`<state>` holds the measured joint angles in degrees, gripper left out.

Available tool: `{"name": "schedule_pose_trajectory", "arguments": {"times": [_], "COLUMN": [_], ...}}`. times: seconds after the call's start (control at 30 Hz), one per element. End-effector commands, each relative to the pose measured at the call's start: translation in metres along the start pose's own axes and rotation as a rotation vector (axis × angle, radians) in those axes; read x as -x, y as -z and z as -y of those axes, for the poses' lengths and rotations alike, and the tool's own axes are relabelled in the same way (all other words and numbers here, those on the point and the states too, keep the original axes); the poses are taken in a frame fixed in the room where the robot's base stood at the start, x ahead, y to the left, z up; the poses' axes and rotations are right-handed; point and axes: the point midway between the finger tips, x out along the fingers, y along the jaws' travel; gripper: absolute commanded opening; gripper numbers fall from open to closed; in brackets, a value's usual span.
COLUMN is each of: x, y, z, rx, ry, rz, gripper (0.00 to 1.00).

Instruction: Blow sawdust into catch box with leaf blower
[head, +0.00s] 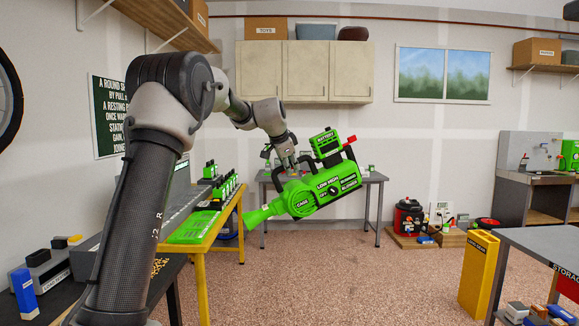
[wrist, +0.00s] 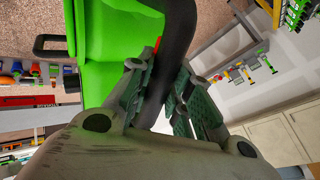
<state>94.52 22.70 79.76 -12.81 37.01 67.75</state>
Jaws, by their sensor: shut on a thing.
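The green leaf blower (head: 322,192) hangs in the air in the middle of the head view, its nozzle (head: 257,217) pointing left and slightly down. My gripper (head: 286,163) is shut on it from above. In the wrist view, my gripper's padded fingers (wrist: 165,98) close around the black handle (wrist: 173,45), beside the green blower body (wrist: 110,42). A tall yellow bin (head: 478,272) stands on the floor at the right; its label is too small to read. Yellowish specks (head: 159,266) show on the dark bench at the left; I cannot tell whether they are sawdust.
A yellow-legged bench (head: 203,262) with green tools stands left of the blower. A grey table (head: 375,180) is behind it. A grey bench (head: 545,240) is at the right, and a red-and-black vacuum (head: 409,217) at the back. The speckled floor (head: 345,280) between is open.

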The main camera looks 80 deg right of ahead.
Motion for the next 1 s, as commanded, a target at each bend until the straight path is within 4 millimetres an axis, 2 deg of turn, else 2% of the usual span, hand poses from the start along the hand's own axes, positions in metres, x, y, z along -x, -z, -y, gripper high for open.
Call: {"name": "schedule_pose_trajectory", "arguments": {"times": [0.47, 1.0], "x": [0.004, -0.004], "y": [0.001, -0.032], "z": [0.004, 0.009], "rx": [0.004, 0.007], "ry": [0.008, 0.007], "rz": [-0.042, -0.040], "gripper": [0.00, 0.00]}}
